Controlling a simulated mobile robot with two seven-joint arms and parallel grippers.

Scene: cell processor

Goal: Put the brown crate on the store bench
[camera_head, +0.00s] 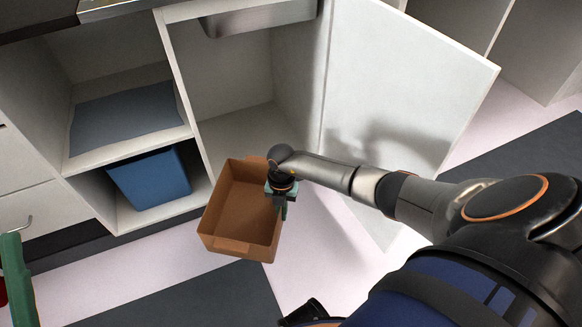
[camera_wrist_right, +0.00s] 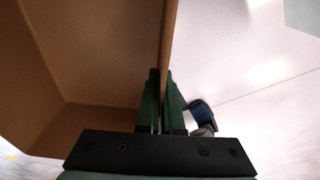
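The brown crate (camera_head: 225,244) is an empty open box, held in front of an open cabinet and a little tilted in the picture. My right gripper (camera_head: 279,203) is at the crate's right wall. In the right wrist view the two green fingers (camera_wrist_right: 160,100) are closed on the crate's wall (camera_wrist_right: 90,50), one finger on each side. The crate hangs from this one wall, and I cannot tell whether its far end touches the cabinet. I cannot identify the store bench in these frames. My left gripper is not clearly in view.
The cabinet's open white door (camera_head: 400,90) stands right of the crate, behind my right arm. A blue bin (camera_head: 150,180) sits in the lower left compartment, below a shelf (camera_head: 130,112). A metal basin (camera_head: 260,15) hangs above. A green piece (camera_head: 17,280) at the left edge is unclear.

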